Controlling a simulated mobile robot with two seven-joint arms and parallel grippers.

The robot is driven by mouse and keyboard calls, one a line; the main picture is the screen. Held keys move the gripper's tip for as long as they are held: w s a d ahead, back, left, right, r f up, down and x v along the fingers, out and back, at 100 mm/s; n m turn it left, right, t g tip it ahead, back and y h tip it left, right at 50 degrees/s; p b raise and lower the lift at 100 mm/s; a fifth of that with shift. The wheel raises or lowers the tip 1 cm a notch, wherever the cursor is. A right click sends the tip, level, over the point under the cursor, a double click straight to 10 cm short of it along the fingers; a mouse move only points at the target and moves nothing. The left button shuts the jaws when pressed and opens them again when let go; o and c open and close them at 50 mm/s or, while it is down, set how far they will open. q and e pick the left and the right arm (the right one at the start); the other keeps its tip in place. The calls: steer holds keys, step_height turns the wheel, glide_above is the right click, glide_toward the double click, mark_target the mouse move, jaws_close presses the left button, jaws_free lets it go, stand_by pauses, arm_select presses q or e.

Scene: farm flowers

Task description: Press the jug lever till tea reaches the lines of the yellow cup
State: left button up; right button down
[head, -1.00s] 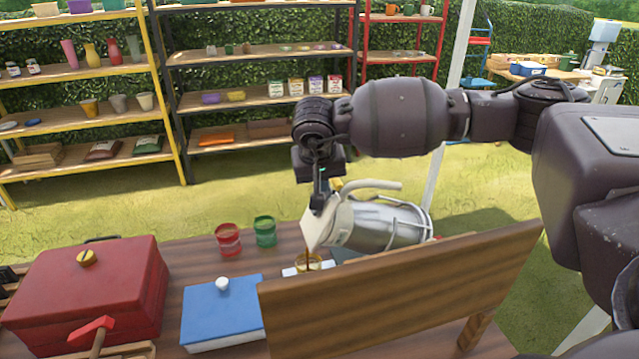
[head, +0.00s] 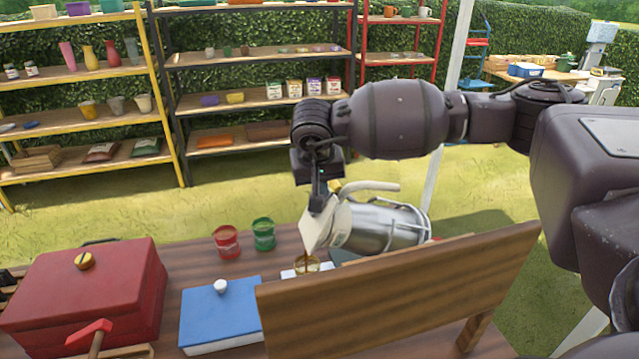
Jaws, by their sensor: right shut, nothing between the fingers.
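The silver jug (head: 385,226) with a cream spout and handle lies tilted to the left above the table. A brown stream of tea runs from its spout into the small yellow cup (head: 307,265). The cup stands on a white piece, and its lower part and its lines cannot be made out. My right gripper (head: 318,205) points down at the jug's spout end. It is shut with nothing held, its tips close against the lever area; the exact contact is hard to see. My left gripper is not in view.
A wooden board (head: 400,290) stands in front of the jug and hides part of the table. A red box (head: 85,295), a blue box (head: 222,312), a red can (head: 226,242) and a green can (head: 263,234) stand to the left. Shelves stand behind.

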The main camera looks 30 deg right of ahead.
stand_by(2.1)
stand_by(0.7)
steer(key=shift+a, duration=0.1)
stand_by(0.7)
steer(key=shift+a, duration=0.1)
steer(key=shift+w+a, duration=0.15)
steer(key=shift+a, duration=0.45)
